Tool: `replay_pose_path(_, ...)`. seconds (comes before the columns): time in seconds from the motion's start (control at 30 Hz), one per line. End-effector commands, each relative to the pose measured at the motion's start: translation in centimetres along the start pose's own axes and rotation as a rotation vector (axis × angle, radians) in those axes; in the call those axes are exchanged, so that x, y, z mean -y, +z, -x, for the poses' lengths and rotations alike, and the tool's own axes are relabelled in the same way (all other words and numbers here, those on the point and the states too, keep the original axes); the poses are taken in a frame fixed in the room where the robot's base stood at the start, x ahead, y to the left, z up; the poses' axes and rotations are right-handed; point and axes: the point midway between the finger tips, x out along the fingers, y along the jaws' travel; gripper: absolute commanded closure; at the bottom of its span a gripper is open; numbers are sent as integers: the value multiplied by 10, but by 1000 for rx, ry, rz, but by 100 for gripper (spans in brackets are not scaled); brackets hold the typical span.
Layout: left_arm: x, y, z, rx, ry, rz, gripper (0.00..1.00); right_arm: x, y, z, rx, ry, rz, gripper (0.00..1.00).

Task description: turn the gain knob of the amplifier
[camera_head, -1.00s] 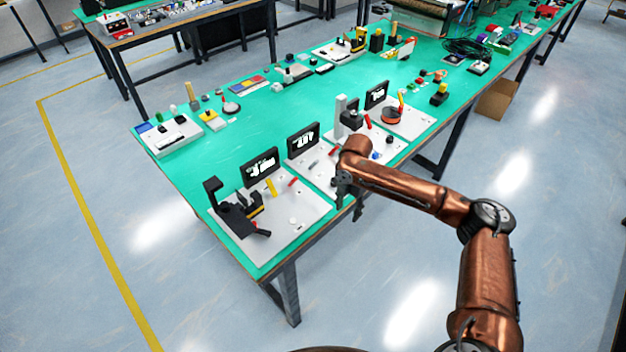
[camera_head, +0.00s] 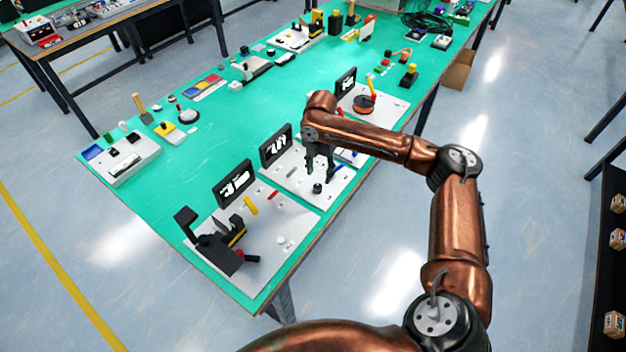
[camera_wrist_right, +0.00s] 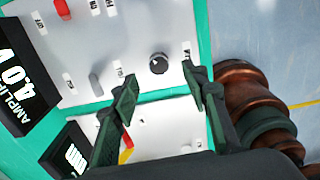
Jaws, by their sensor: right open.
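The amplifier is a white panel (camera_head: 296,193) near the table's front edge, with a black display (camera_head: 276,146) at its back. In the right wrist view its panel (camera_wrist_right: 120,45) shows with the display (camera_wrist_right: 18,82) reading AMPLIFIER 4.0. A round black knob (camera_wrist_right: 159,63) stands on the panel, with a small label beside it. It also shows in the head view (camera_head: 317,188). My right gripper (camera_head: 320,172) points down above the panel, open and empty. In the wrist view its fingertips (camera_wrist_right: 160,74) are apart, with the knob appearing between and just beyond them. My left gripper is out of view.
A similar white panel (camera_head: 262,268) with a black clamp-like device (camera_head: 215,245) stands nearer on the left. Another panel (camera_head: 395,108) with an orange-red round part lies beyond my arm.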

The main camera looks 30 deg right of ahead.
Motion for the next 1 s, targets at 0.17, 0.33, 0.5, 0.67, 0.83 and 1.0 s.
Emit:
replay_pose_path(0.17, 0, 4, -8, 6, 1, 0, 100, -5, -5, -32, -3, -3, 10, 58)
replay_pose_path(0.33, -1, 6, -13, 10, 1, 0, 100, -6, -5, -56, -2, -3, 11, 58)
replay_pose_path(0.5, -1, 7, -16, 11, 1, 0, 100, -5, -4, -69, -1, -2, 9, 58)
replay_pose_path(0.67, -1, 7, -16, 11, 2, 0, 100, -4, -4, -71, 0, -1, 8, 58)
replay_pose_path(0.83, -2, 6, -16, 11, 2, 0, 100, -4, -3, -70, 0, -1, 7, 60)
replay_pose_path(1.0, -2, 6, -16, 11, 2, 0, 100, -4, -3, -70, -1, -1, 7, 71)
